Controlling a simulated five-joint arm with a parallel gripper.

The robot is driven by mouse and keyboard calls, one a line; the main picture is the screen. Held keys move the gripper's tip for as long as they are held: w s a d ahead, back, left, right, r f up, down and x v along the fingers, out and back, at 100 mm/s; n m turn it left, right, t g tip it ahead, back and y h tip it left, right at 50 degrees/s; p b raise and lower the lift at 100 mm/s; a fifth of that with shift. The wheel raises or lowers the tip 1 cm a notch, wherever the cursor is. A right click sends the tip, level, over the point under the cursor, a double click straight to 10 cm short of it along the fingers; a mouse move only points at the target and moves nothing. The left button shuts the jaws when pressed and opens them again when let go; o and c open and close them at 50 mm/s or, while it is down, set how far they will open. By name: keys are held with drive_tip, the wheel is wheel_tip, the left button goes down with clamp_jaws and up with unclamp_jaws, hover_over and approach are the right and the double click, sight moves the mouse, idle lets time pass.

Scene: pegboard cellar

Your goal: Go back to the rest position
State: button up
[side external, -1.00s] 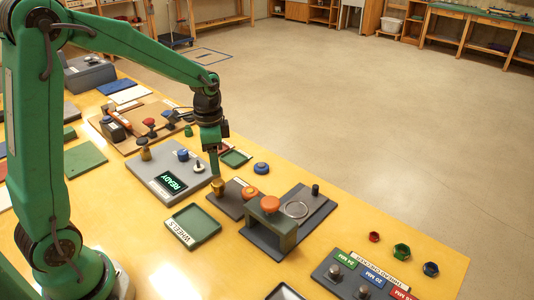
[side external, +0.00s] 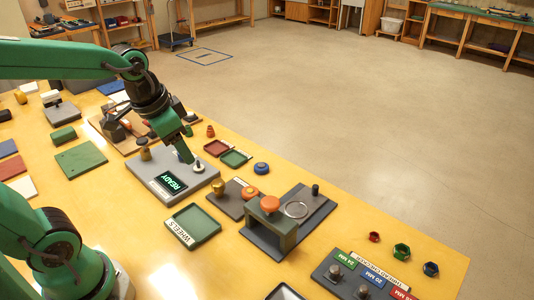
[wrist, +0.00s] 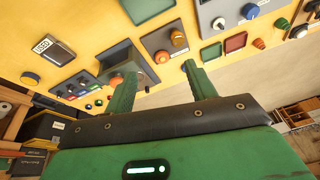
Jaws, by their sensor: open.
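My green gripper (side external: 184,148) is in the side external view, above the yellow table (side external: 125,205), over the far right part of the grey panel (side external: 150,180) with the lit READY display. It tilts down and to the right. In the wrist view my gripper (wrist: 161,84) shows two separated green fingers with nothing between them. It is open and empty. The gripper hides part of the things behind it.
A green WHEELS tray (side external: 195,228) and a dark fixture with an orange knob (side external: 269,204) stand nearby. A blue knob (side external: 261,168) and several coloured nuts lie to the right. A green mat (side external: 80,160) lies on the left. Open floor (side external: 390,130) lies beyond the table.

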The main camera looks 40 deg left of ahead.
drive_tip(key=s+d+r+n+t, duration=0.1)
drive_tip(key=s+n, duration=0.1)
drive_tip(key=s, duration=0.4)
drive_tip(key=shift+d+r+t, duration=0.15)
drive_tip(key=shift+r+t, duration=0.05)
drive_tip(key=shift+t, duration=0.2)
drive_tip(key=shift+s, duration=0.1)
idle(1.1)
